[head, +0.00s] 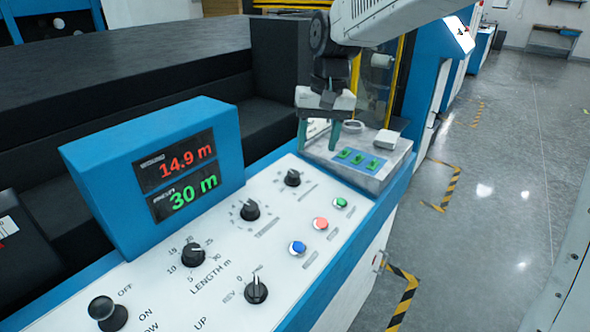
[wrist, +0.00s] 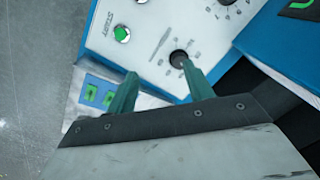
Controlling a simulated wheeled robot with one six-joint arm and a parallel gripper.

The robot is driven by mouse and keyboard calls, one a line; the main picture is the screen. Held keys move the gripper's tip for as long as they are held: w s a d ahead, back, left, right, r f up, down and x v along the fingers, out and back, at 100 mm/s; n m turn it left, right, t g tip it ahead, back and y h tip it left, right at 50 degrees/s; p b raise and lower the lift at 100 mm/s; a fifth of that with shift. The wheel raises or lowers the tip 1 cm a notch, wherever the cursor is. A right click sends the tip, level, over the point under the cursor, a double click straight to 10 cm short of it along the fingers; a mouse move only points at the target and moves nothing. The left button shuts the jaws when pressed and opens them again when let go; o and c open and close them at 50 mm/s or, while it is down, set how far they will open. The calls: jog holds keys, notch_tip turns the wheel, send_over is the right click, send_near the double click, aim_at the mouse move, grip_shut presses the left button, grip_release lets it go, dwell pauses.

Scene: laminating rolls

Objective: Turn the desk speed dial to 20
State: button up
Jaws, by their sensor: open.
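The control desk (head: 222,285) is a white panel with blue edges and several black dials. The farthest small black dial (head: 292,178) has a faint label that I cannot read, so I cannot confirm it is the speed dial. It also shows in the wrist view (wrist: 179,58), just beyond the right fingertip. Its pointer setting is too small to read. My gripper (head: 319,134) is open and empty, with green fingers spread. In the head view it hangs above and beyond that dial, apart from it. The fingers also show in the wrist view (wrist: 160,73).
Nearer are a second dial (head: 250,210), the LENGTH dial (head: 192,254) and a lever-like switch (head: 256,290). Green (head: 340,203), red (head: 320,224) and blue (head: 298,248) buttons line the right. A display box (head: 155,180) reads 14.9 m and 30 m. A grey box (head: 362,160) stands at the far end.

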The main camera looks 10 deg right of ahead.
send_near(294, 173)
jog(key=shift+f, duration=0.85)
jog(key=f, duration=0.4)
jog(key=a+f, duration=0.1)
jog(key=f, duration=0.2)
jog(key=c, duration=1)
